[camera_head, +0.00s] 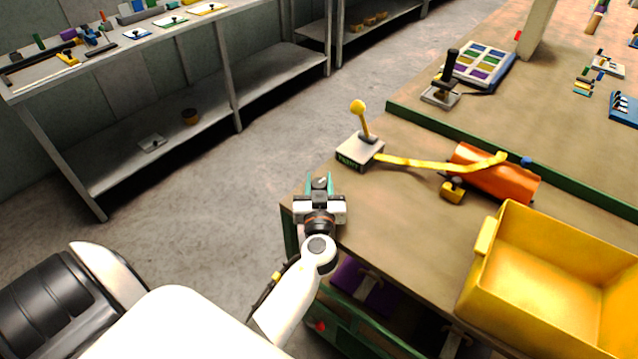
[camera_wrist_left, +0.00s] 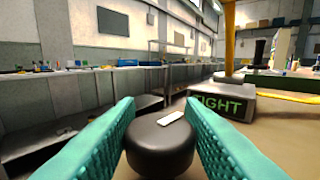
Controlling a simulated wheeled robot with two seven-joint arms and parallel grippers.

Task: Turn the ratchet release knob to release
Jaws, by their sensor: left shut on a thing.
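The ratchet release knob (camera_wrist_left: 158,150) is a dark round knob with a white mark on top. In the left wrist view it sits between the two teal fingers of my left gripper (camera_wrist_left: 162,142), which is shut on it from both sides. In the head view my left gripper (camera_head: 320,184) is at the left edge of the workbench, with the knob mostly hidden between its fingers. Beyond it stands a grey ratchet box (camera_head: 360,150) with a yellow ball-topped lever (camera_head: 359,108).
A yellow strap (camera_head: 420,164) runs from the box across an orange cylinder (camera_head: 493,176). A yellow bin (camera_head: 490,303) stands at the near right. A black joystick (camera_head: 448,75) stands farther back. The bench between my gripper and the bin is clear.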

